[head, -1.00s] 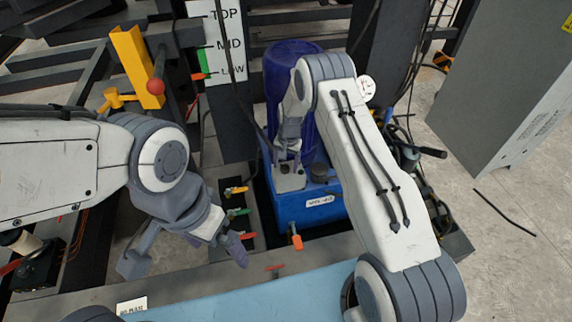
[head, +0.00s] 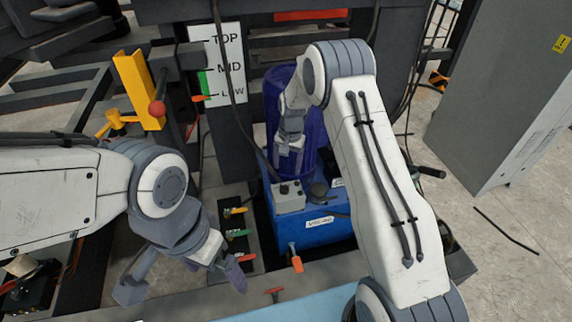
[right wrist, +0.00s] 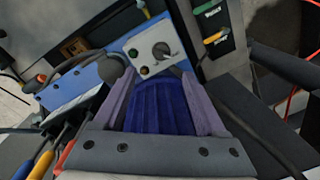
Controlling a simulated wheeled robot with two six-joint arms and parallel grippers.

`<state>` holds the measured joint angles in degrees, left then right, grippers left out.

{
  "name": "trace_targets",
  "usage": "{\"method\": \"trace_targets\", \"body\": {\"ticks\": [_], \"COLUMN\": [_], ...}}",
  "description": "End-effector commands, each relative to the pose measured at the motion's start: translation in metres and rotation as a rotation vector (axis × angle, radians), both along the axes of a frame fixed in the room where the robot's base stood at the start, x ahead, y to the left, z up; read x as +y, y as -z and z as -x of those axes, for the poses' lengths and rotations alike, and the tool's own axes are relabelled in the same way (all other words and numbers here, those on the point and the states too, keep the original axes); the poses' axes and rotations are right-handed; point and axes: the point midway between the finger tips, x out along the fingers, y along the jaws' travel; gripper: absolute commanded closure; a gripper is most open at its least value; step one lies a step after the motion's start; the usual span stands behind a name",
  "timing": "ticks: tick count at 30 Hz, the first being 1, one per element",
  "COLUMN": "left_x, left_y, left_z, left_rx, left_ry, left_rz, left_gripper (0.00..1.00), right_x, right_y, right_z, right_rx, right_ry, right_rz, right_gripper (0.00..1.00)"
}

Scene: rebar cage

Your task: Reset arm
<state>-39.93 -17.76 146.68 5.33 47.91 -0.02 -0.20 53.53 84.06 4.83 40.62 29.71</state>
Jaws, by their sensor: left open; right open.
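My left gripper (head: 183,284) is open and empty, its two fingers spread above the dark frame at the lower left. My right gripper (head: 290,150) is mostly hidden by its wrist in the head view, in front of the dark blue cylinder (head: 278,90) and above a grey control box (head: 288,196). In the right wrist view, its fingers (right wrist: 160,100) are spread apart, with the ribbed dark blue surface (right wrist: 160,105) showing between them. The grey control box (right wrist: 147,48), with a black knob, lies beyond the fingertips. I see no object held.
The control box sits on a blue unit (head: 310,236). Yellow, green and orange handles (head: 238,233) are beside it. A TOP/MID/LOW gauge board (head: 228,62) and yellow bracket (head: 138,90) stand behind. A grey cabinet (head: 510,90) is at right, with open floor before it. Cables hang nearby.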

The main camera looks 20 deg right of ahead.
Motion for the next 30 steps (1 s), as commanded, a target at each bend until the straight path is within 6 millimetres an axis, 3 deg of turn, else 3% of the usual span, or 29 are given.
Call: {"method": "trace_targets", "body": {"ticks": [8, 11, 14, 17, 21, 27, 30], "left_x": [0.0, 0.0, 0.0, 0.0, 0.0, 0.0, 0.0], "left_y": [-0.002, -0.01, -0.022, -0.036, -0.054, -0.079, -0.088], "left_z": [0.0, 0.0, 0.0, 0.0, 0.0, 0.0, 0.0], "left_rx": [0.0, 0.0, 0.0, 0.0, 0.0, 0.0, 0.0], "left_ry": [0.0, 0.0, 0.0, 0.0, 0.0, 0.0, 0.0], "left_rz": [0.0, 0.0, 0.0, 0.0, 0.0, 0.0, 0.0], "left_gripper": [0.0, 0.0, 0.0, 0.0, 0.0, 0.0, 0.0], "right_x": [0.005, 0.024, 0.057, 0.093, 0.128, 0.144, 0.139], "right_y": [-0.008, -0.037, -0.086, -0.141, -0.206, -0.269, -0.283], "right_z": [0.002, 0.012, 0.038, 0.081, 0.155, 0.27, 0.317], "right_rx": [-0.004, -0.01, -0.018, -0.024, -0.034, -0.049, -0.055], "right_ry": [-0.016, -0.08, -0.198, -0.355, -0.584, -0.904, -1.037], "right_rz": [0.0, 0.0, 0.0, -0.001, -0.001, -0.006, -0.007], "right_gripper": [0.27, 0.27, 0.27, 0.27, 0.27, 0.27, 0.27]}}
